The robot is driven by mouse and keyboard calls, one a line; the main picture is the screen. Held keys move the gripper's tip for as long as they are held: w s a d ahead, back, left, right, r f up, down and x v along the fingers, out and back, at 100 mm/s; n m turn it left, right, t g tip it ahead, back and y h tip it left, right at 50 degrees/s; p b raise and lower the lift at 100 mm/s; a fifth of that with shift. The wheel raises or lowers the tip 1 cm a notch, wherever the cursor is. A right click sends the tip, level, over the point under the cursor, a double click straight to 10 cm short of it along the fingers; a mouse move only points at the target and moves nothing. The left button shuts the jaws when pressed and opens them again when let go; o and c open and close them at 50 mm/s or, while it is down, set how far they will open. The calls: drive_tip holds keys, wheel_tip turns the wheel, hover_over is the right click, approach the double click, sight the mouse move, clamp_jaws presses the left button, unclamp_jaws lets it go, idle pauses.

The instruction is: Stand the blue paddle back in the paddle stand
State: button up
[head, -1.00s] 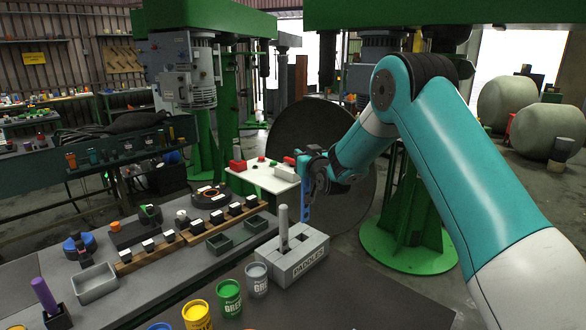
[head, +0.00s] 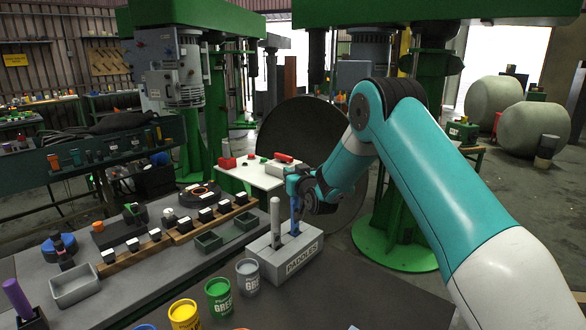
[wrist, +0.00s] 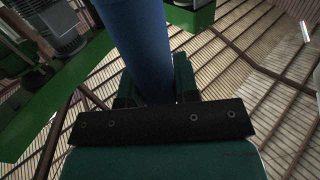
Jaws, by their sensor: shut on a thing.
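My gripper (head: 294,183) is shut on the blue paddle (head: 296,217) and holds it near its upper end. The paddle is about upright, and its lower end meets the top of the grey paddle stand (head: 287,266) in the head view. I cannot tell how deep in a slot it sits. A grey paddle (head: 275,215) stands upright in the stand, just left of the blue one. In the wrist view the blue paddle (wrist: 145,45) fills the top middle, between the fingers; its far parts are out of view.
Grey (head: 248,278), green (head: 219,299) and yellow (head: 185,315) cans stand left of the paddle stand. The dark table top right of the stand is clear.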

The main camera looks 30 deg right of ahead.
drive_tip(key=shift+f+b, duration=1.7)
drive_tip(key=shift+f, duration=0.9)
drive_tip(key=o, duration=1)
drive_tip(key=shift+c, duration=0.2)
drive_tip(key=shift+s, duration=0.15)
drive_tip(key=s+a+b, duration=0.1)
drive_tip(key=s+b, duration=1)
drive_tip(key=s, duration=0.6)
drive_tip(key=shift+a, duration=0.15)
